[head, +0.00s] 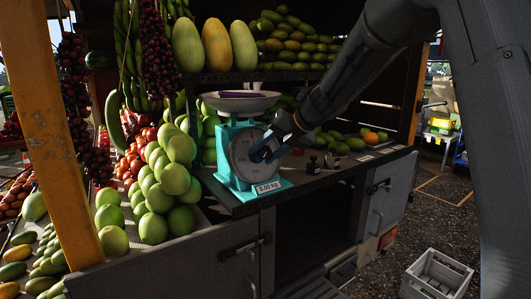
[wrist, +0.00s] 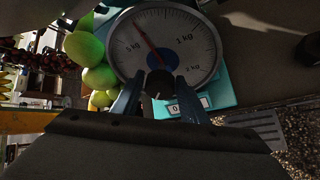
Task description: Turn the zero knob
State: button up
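The teal scale (head: 228,165) stands on the truck's counter with its round white dial facing out. The dark zero knob (wrist: 159,84) sits at the lower middle of the dial (wrist: 200,50) in the wrist view, below a blue hub. A red needle (wrist: 146,35) points up and left. My gripper (head: 262,152) is at the dial in the head view and hides part of its face. In the wrist view its two fingers (wrist: 158,92) stand on either side of the knob, with what look like small gaps. I cannot tell whether they touch it.
The metal pan (head: 240,103) on the scale holds something purple. Green fruit (head: 172,178) is piled left of the scale. A shelf with melons (head: 217,45) is above. A pale crate (head: 437,275) is on the ground.

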jog(key=shift+o, duration=0.9)
jog(key=b+v, duration=0.2)
jog(key=v, duration=0.5)
jog(key=shift+s+d+r, duration=0.2)
jog(key=shift+d+r, duration=0.05)
jog(key=shift+r, duration=0.05)
